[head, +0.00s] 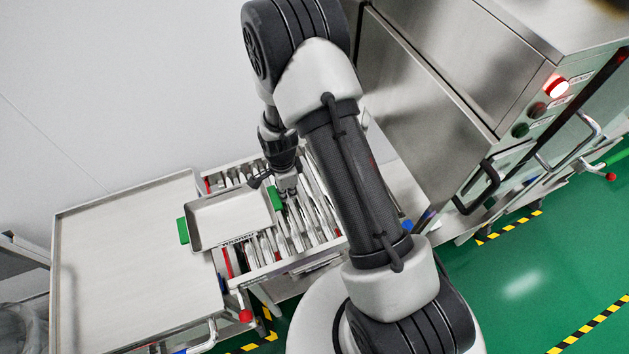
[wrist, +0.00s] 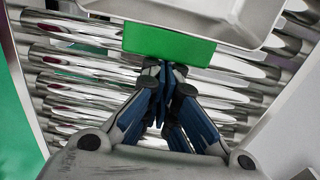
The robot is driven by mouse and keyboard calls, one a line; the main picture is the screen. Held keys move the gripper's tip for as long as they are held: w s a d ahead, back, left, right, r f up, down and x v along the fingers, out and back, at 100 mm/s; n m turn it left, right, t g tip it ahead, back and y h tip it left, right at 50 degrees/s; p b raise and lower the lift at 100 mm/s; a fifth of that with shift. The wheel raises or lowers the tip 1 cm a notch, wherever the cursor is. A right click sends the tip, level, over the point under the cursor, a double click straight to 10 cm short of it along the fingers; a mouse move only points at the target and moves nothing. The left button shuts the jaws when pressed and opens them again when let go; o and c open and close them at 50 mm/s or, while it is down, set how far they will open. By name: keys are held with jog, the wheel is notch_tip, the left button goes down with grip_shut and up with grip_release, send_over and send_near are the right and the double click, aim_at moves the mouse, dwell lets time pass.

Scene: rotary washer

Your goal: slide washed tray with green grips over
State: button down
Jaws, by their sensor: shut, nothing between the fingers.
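The metal tray (head: 230,219) with green grips lies partly on the roller conveyor (head: 311,229) and reaches left to the edge of the flat table. Its left green grip (head: 183,231) is at the table side. Its right green grip (head: 277,198) is beside my gripper (head: 289,192). In the wrist view the green grip (wrist: 168,45) is just ahead of my gripper (wrist: 166,68), whose blue-padded fingers are shut with nothing between them. The fingertips are at the grip's lower edge; I cannot tell whether they touch it. The tray (wrist: 190,10) shows beyond the grip.
A flat metal table (head: 125,250) with a raised rim stands left of the rollers, its top empty. The steel washer (head: 430,110) stands to the right, with a lit red lamp (head: 557,87). A wall runs behind. The green floor at right is clear.

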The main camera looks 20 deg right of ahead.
aim_at(183, 229)
jog(key=a+b, duration=0.2)
jog(key=a, duration=2.8)
jog(key=shift+a+b, duration=0.1)
jog(key=shift+b, duration=0.2)
